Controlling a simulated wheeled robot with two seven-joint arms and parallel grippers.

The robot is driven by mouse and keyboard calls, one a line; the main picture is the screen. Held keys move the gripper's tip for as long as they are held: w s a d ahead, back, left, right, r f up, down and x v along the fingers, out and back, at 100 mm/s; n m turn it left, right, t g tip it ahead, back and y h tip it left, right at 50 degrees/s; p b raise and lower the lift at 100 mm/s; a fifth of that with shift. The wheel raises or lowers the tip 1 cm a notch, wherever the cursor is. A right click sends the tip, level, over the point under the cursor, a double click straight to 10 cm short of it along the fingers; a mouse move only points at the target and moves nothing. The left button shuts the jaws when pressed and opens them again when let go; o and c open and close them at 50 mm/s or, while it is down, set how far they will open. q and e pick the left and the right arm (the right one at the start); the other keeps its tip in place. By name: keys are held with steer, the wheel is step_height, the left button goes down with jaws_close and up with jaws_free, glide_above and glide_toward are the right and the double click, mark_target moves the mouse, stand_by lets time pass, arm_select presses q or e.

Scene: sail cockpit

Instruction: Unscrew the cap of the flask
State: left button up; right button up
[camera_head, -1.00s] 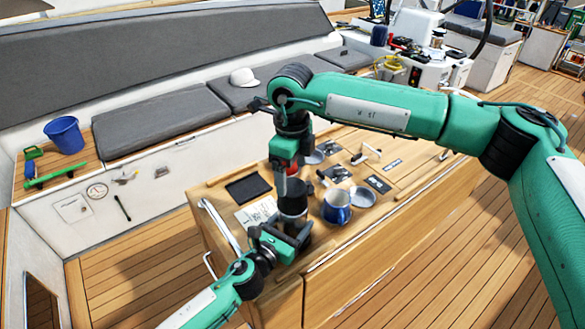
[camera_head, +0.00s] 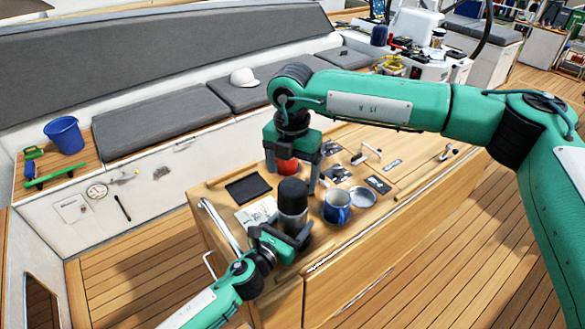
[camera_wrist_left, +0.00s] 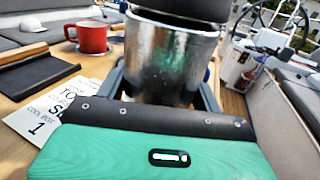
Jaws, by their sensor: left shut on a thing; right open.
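The flask (camera_head: 292,221) stands upright on the wooden table, with its black cap (camera_head: 293,194) on top. In the left wrist view its shiny metal body (camera_wrist_left: 170,62) fills the middle, and the dark cap (camera_wrist_left: 190,8) is cut off by the top edge. My left gripper (camera_head: 291,240) is shut around the flask's lower body. My right gripper (camera_head: 293,174) is open and empty, pointing down just above and behind the cap, its fingers spread apart. I cannot tell how far the cap is turned.
A red mug (camera_head: 287,165) stands behind the flask, partly hidden by my right gripper. A black tray (camera_head: 247,188) and a printed card (camera_head: 257,212) lie at left.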

mark_target(292, 186)
steer(key=m, duration=0.5)
steer(key=shift+f, duration=4)
